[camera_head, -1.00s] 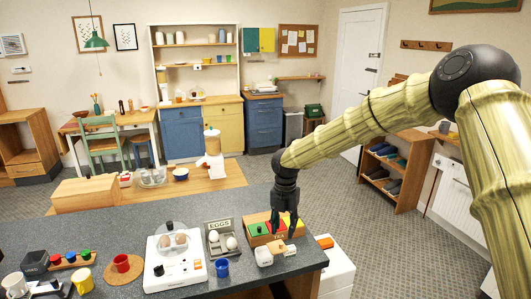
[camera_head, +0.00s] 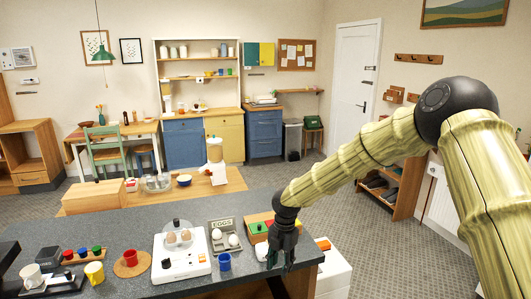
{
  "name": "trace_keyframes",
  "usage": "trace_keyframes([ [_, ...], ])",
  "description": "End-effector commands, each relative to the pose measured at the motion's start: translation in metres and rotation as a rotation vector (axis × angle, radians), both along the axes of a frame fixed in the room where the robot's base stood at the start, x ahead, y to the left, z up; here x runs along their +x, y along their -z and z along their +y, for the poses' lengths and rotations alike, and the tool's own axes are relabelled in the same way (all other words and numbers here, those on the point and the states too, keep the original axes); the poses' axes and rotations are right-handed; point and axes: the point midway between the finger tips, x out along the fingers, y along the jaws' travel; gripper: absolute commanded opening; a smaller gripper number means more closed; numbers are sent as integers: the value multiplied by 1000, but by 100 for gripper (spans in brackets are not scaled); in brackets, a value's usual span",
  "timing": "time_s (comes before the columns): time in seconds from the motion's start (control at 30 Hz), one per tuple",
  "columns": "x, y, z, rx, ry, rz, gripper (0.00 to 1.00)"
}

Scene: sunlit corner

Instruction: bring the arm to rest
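My arm reaches in from the right, and my gripper (camera_head: 281,268) points down at the right end of the dark counter (camera_head: 140,286). Its dark fingers look spread, with nothing visible between them. The gripper stands in front of a wooden box with coloured sections (camera_head: 257,228) and hides its right part. A small white object (camera_head: 261,251) shows just left of the fingers and is partly hidden. I cannot tell whether the fingers touch it or the counter.
An egg tray (camera_head: 224,236), a white egg cooker (camera_head: 182,265) with eggs, a blue cup (camera_head: 224,262), a red mug (camera_head: 130,258) and a yellow mug (camera_head: 94,272) stand left of my gripper. A white drawer unit (camera_head: 333,270) is to the right. Open floor lies beyond.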

Motion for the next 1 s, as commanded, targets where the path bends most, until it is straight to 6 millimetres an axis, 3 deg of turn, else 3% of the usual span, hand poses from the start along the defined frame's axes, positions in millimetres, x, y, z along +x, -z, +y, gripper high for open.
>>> trace_keyframes([
  [0.2,-40,65,2,41,197,54,37],
  [0.37,-94,137,0,73,463,123,37],
  [0.5,-149,195,-7,87,750,187,37],
  [0.7,-236,268,-30,65,1203,264,37],
  [0.8,-281,297,-48,40,1442,286,37],
  [1.0,-368,336,-94,-28,1919,274,37],
])
